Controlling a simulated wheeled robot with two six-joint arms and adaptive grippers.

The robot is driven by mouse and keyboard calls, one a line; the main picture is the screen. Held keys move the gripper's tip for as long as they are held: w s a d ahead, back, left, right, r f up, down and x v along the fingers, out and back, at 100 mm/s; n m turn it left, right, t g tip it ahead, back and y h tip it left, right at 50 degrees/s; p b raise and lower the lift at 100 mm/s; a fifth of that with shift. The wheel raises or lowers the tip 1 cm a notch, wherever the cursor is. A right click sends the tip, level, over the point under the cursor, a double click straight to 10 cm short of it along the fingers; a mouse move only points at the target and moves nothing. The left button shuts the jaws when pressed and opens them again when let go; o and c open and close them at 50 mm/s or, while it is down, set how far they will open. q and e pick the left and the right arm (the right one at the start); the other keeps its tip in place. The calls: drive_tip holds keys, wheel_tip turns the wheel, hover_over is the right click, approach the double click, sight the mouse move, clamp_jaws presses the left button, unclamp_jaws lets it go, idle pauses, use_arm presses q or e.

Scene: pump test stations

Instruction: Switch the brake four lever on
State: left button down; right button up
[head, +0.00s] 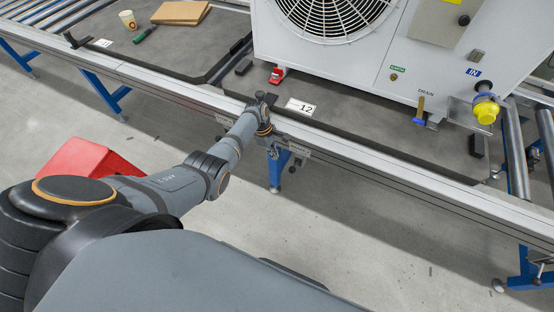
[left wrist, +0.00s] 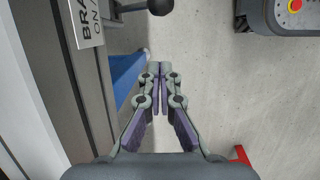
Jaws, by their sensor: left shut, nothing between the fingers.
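A brake lever with a dark round knob (left wrist: 159,6) sticks out at the top of the left wrist view. Its plate (left wrist: 88,20), cut by the edge, shows "BRA" and "ON/". In the head view the small label (head: 300,151) and the knob (head: 291,169) are on the front rail, just right of my left gripper (head: 274,151). The brake number is not legible. My left gripper (left wrist: 158,70) points down beside the rail, shut and empty, with its fingertips apart from the knob. My right gripper is not in view.
The conveyor's front rail (head: 350,158) runs across in front of me. Behind it stands a white fan unit (head: 345,65) with a yellow cap (head: 486,112), on the dark mat near the "12" card (head: 300,107). A red box (head: 90,165) stands on the floor at left.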

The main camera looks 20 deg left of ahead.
use_arm(q)
drive_tip(key=shift+w+a+r, duration=0.2)
drive_tip(key=shift+a+r, duration=0.05)
drive_tip(key=shift+r, duration=0.25)
drive_tip(key=shift+w+a+r, duration=0.15)
drive_tip(key=shift+a+r, duration=0.1)
drive_tip(key=shift+r, duration=0.25)
drive_tip(key=s+a+f+m+y+p, duration=0.25)
drive_tip(key=s+f+m+p, duration=0.4)
drive_tip(key=s+f, duration=0.95)
drive_tip(key=s+f+m+p, duration=0.1)
drive_tip(key=s+m, duration=0.4)
drive_tip(key=s, duration=0.9)
drive_tip(key=s+f+m+t+y+p, duration=0.1)
drive_tip(key=s+m+p, duration=0.2)
drive_tip(key=s, duration=1.2)
drive_tip(key=m, duration=0.3)
drive_tip(key=shift+s+a, duration=0.25)
drive_tip(key=shift+a, duration=0.15)
